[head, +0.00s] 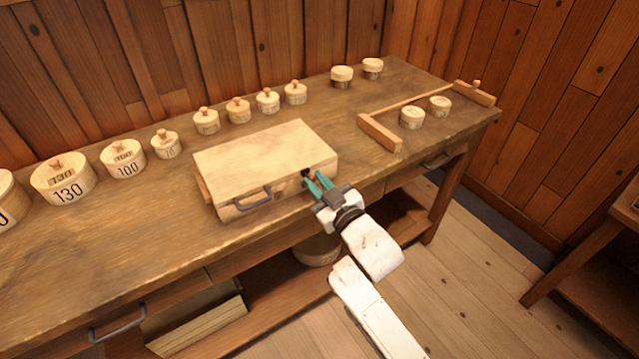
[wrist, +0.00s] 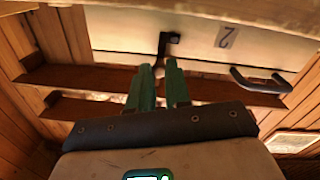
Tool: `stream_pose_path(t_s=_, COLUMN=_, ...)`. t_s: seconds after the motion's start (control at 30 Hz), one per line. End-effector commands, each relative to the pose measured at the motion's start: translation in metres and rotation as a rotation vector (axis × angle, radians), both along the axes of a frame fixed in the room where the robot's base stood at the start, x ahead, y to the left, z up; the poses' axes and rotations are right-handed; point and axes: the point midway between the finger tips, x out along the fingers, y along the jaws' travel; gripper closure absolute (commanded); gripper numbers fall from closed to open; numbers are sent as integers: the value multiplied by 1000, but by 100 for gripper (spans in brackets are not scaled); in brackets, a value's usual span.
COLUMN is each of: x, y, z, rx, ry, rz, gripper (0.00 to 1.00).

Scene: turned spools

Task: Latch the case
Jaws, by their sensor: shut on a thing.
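The pale wooden case (head: 262,150) lies flat on the workbench, its lid down. A dark handle (head: 252,200) is on its front, and a small dark latch (head: 306,173) is right of the handle. In the wrist view the latch (wrist: 169,42) shows as a dark bent piece just beyond my fingertips, with the handle (wrist: 262,82) to its right. My gripper (head: 315,184), with green fingers, is at the case's front right, shut on the latch. In the wrist view the fingers (wrist: 160,72) are close together; their tips hide part of what they hold.
The workbench (head: 130,225) carries a row of lidded round boxes (head: 123,158) behind and left of the case. A wooden frame (head: 380,132) with two round boxes (head: 411,117) stands at the right.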

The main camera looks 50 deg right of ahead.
Motion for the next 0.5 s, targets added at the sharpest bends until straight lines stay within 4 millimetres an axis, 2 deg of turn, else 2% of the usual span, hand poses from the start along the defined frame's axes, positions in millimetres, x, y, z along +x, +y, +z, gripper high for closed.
stream_pose_path(t_s=0.5, x=1, y=2, z=0, rx=-36, ry=12, rz=1, gripper=100)
